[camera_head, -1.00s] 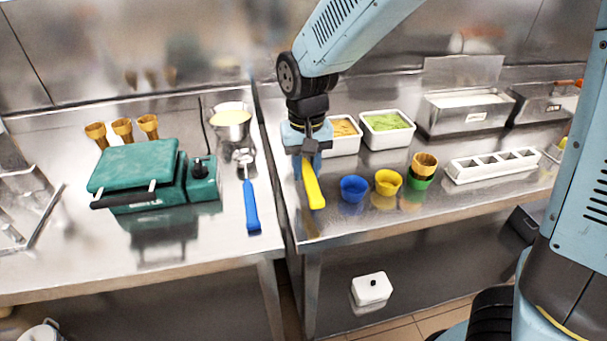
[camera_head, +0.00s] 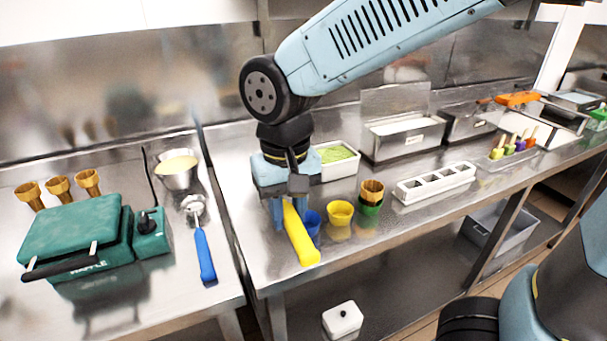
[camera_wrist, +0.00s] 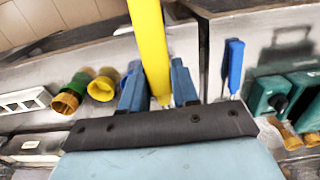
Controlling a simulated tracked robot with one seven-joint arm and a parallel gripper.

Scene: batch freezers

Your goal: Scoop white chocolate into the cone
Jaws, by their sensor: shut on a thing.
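My gripper (camera_head: 289,208) is shut on the yellow handle (camera_head: 301,240) of a utensil, held over the front left of the right counter. The utensil's working end is hidden. In the wrist view, the yellow handle (camera_wrist: 150,45) runs between my fingers. A waffle cone (camera_head: 372,188) stands upright in a green cup (camera_head: 370,207) to the right of my gripper. The cone also shows in the wrist view (camera_wrist: 66,102). A white tub of green ice cream (camera_head: 338,160) stands behind. A metal container with a white surface (camera_head: 404,137) stands farther right; I cannot tell whether it is white chocolate.
A blue cup (camera_head: 313,228) and a yellow cup (camera_head: 340,213) stand between my gripper and the cone. A white divided holder (camera_head: 437,184) lies to the right. A green waffle maker (camera_head: 75,235) and blue-handled scoop (camera_head: 204,255) are on the left counter, across a gap.

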